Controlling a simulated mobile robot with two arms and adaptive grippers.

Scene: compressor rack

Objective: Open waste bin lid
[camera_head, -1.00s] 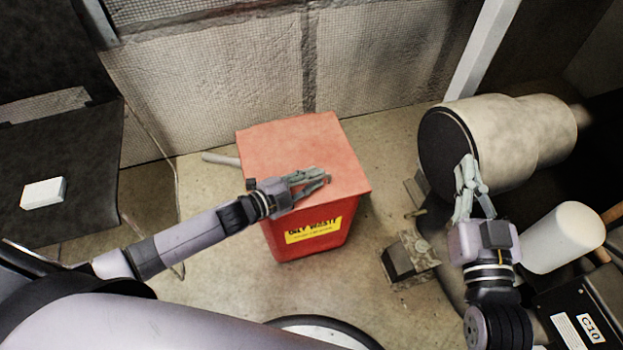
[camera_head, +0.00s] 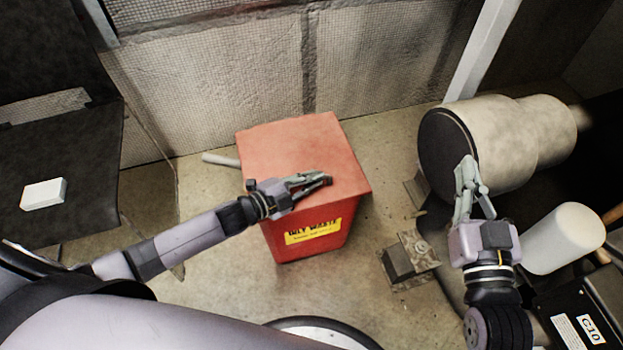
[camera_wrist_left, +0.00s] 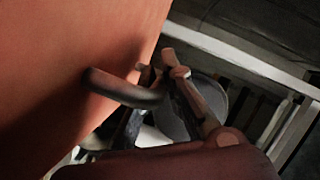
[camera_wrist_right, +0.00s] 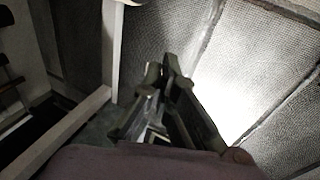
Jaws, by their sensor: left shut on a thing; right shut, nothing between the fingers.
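The red waste bin (camera_head: 318,248) stands on the floor with a yellow label on its front. Its flat red lid (camera_head: 290,150) lies closed on top. A dark curved handle (camera_wrist_left: 118,88) stands out from the lid in the left wrist view. My left gripper (camera_head: 318,182) is at the lid's front edge, shut on this handle. The fingers hide part of the handle. My right gripper (camera_head: 467,165) is shut and empty, well right of the bin, in front of the round tank. Its closed fingers also show in the right wrist view (camera_wrist_right: 160,78).
A beige cylindrical tank (camera_head: 500,145) with a dark end lies at the right. A metal bracket (camera_head: 408,257) stands on the floor between bin and tank. A white cylinder (camera_head: 563,238) is at far right. A dark panel with a white block (camera_head: 43,193) is at left. A textured wall is behind the bin.

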